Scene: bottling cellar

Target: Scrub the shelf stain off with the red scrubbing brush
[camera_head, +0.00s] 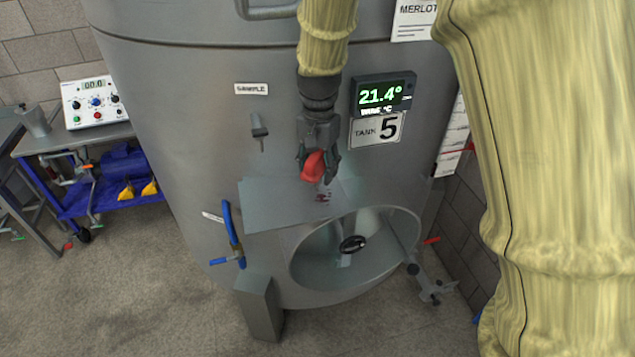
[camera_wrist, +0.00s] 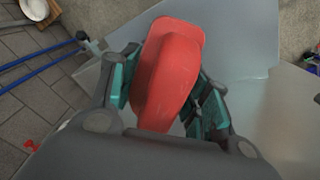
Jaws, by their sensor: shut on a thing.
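My gripper (camera_head: 319,167) is shut on the red scrubbing brush (camera_head: 313,166) and holds it over the right part of a grey shelf (camera_head: 270,208) on the front of the tank. The brush also fills the middle of the wrist view (camera_wrist: 170,68), between the green-padded fingers. A small dark red stain (camera_head: 322,197) shows on the shelf just below the brush. I cannot tell whether the brush touches the shelf. The bristles are hidden. In the wrist view the brush and gripper hide the stain.
A round open hatch (camera_head: 355,245) sits below the shelf, with its clamp arm (camera_head: 425,278) at the right. A blue-handled valve (camera_head: 233,235) stands left of it. A temperature display (camera_head: 382,94) is right of my gripper. A blue cart (camera_head: 115,180) stands at the left.

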